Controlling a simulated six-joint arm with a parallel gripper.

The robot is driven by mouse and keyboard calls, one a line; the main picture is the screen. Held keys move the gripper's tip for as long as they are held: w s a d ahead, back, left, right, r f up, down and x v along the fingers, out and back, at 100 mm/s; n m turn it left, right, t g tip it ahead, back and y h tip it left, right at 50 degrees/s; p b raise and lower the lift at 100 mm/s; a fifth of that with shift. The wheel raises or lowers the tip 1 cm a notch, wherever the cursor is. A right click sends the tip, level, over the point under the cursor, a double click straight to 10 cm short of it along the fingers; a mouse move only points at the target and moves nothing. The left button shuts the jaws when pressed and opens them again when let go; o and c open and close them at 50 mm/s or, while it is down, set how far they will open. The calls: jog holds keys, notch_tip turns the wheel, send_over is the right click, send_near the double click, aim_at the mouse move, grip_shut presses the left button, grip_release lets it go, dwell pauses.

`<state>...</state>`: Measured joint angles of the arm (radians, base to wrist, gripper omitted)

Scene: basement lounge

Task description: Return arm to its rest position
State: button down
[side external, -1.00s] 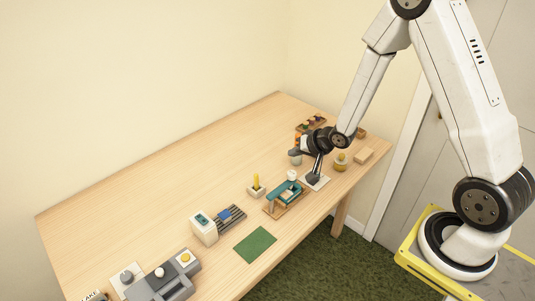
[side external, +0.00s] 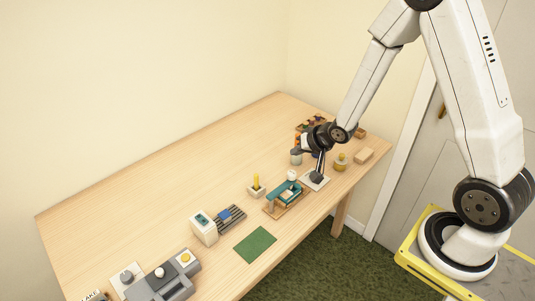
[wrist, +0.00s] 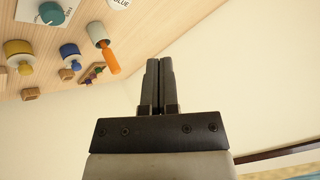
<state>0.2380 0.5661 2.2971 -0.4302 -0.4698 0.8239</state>
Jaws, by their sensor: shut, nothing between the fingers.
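My gripper (wrist: 158,64) is shut and empty in the wrist view, its two dark fingers side by side against the pale wall. In the side view my gripper (side external: 316,178) appears as a dark shape pointing down over a pale plate near the table's right end. I cannot tell its exact height there. The table (side external: 150,207) carries several objects, and none is in the fingers.
A yellow cylinder (wrist: 18,52), a blue cylinder (wrist: 70,50) and an orange-handled piece (wrist: 109,60) show in the wrist view. A teal-topped device (side external: 287,190) and a green mat (side external: 255,245) lie left of my gripper. The table's back left is clear.

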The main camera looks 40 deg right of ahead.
jog(key=s+a+r+n+g, duration=0.3)
jog(key=s, duration=0.4)
jog(key=s+a+r+n+g, duration=0.2)
jog(key=s+a+r+n, duration=0.2)
jog(key=s, duration=0.3)
jog(key=shift+s+r+g, duration=0.2)
jog(key=shift+r+g, duration=0.05)
jog(key=shift+g, duration=0.15)
